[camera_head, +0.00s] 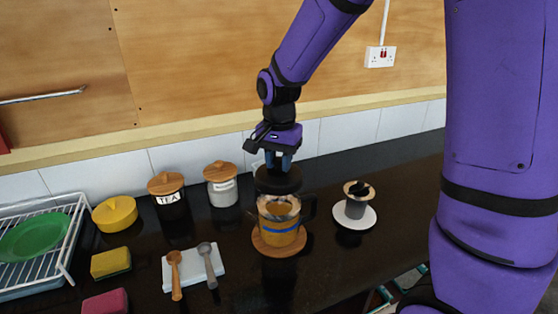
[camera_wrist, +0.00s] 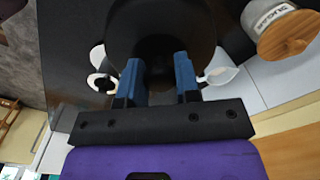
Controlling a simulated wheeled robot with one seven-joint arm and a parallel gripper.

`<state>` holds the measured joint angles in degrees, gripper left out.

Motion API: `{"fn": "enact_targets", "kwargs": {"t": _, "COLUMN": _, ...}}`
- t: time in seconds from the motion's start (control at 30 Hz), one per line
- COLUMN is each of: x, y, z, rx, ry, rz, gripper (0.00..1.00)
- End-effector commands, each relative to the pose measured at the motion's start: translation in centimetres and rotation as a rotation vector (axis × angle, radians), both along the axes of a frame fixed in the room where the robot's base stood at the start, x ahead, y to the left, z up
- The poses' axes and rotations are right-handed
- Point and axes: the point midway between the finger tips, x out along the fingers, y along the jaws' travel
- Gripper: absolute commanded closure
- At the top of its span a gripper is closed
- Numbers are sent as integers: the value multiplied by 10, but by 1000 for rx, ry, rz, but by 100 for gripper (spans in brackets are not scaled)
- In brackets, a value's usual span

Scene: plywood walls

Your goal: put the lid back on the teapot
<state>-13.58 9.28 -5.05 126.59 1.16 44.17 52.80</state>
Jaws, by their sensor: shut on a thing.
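The teapot (camera_head: 279,222) is clear glass with amber contents, a blue band and a dark handle on its right. It stands upright on a round wooden mat (camera_head: 262,247). My gripper (camera_head: 279,165) points down over the teapot and is shut on the black round lid (camera_head: 278,184). The lid is roughly level and just above the teapot's rim; I cannot tell whether they touch. In the wrist view, the blue fingers of my gripper (camera_wrist: 158,75) pinch the knob of the lid (camera_wrist: 160,22), which hides the teapot.
A cup (camera_head: 355,208) on a white saucer (camera_head: 366,221) stands right of the teapot. A tea jar (camera_head: 170,206), sugar jar (camera_head: 222,190) and yellow pot (camera_head: 115,215) stand left. Two scoops lie on a white tray (camera_head: 206,274). A pale vessel (camera_wrist: 222,74) is partly hidden near the lid.

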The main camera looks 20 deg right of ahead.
Motion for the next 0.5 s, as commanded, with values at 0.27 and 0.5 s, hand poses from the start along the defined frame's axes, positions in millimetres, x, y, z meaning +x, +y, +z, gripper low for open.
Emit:
{"fn": "enact_targets", "kwargs": {"t": 0.27, "x": 0, "y": 0, "z": -19, "rx": -1, "ry": 4, "rz": 0, "gripper": 93}}
{"fn": "enact_targets", "kwargs": {"t": 0.5, "x": 0, "y": 0, "z": -40, "rx": -1, "ry": 3, "rz": 0, "gripper": 93}}
